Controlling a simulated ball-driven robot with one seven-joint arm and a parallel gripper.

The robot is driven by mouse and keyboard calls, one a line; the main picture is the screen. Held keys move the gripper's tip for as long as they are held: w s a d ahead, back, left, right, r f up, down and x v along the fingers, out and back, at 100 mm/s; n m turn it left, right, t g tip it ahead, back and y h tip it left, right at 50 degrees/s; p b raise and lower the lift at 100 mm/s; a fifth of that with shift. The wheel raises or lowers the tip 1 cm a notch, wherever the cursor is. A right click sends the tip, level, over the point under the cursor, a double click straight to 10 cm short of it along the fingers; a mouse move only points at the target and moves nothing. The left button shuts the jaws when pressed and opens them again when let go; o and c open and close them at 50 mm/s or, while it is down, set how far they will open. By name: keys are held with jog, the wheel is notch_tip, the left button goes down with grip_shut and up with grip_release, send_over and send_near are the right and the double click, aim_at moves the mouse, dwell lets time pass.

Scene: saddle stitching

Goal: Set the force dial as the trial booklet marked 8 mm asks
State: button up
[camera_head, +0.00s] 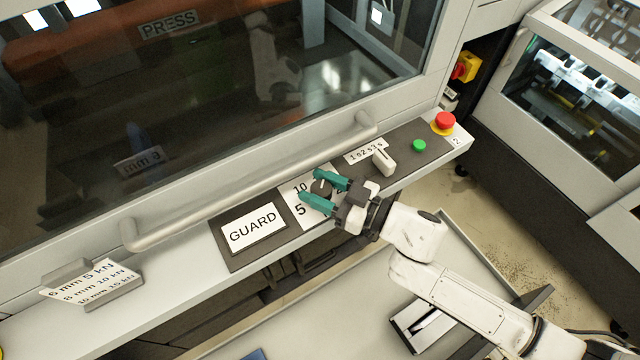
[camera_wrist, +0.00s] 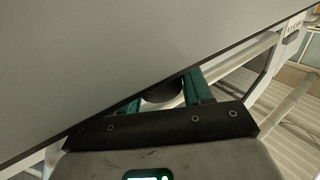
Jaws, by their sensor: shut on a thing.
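The force dial (camera_head: 321,187) is a dark round knob on a white plate (camera_head: 303,210) in the control panel. The plate shows 10 and 5; my gripper covers other marks. My gripper (camera_head: 318,189) has teal fingers, one on each side of the dial, shut on it. In the wrist view the dark dial (camera_wrist: 163,92) also shows between the fingers (camera_wrist: 162,97), partly hidden. I cannot tell where the dial points. A tilted card (camera_head: 95,283) at the left reads 6 mm 5 kN, 8 mm 10 kN and 10 mm 15 kN. The marked booklet is not clearly visible.
A long grab handle (camera_head: 250,183) runs behind the panel, below the PRESS window. A GUARD plate (camera_head: 254,230) is left of the dial. A pale selector lever (camera_head: 384,161), a green button (camera_head: 419,146) and a red emergency stop (camera_head: 445,121) are to the right.

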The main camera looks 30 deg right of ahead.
jog(key=shift+f+n+g+y+b, duration=0.1)
jog(key=shift+n+g+y+b, duration=0.35)
jog(key=shift+n+g+y, duration=2.2)
jog(key=shift+y, duration=0.25)
jog(key=o, duration=1)
jog(key=shift+c, duration=0.2)
jog(key=shift+d, duration=0.1)
jog(key=b+v, duration=0.3)
jog(key=v, duration=0.6)
jog(key=shift+s+d, duration=0.5)
jog(key=shift+d, duration=0.2)
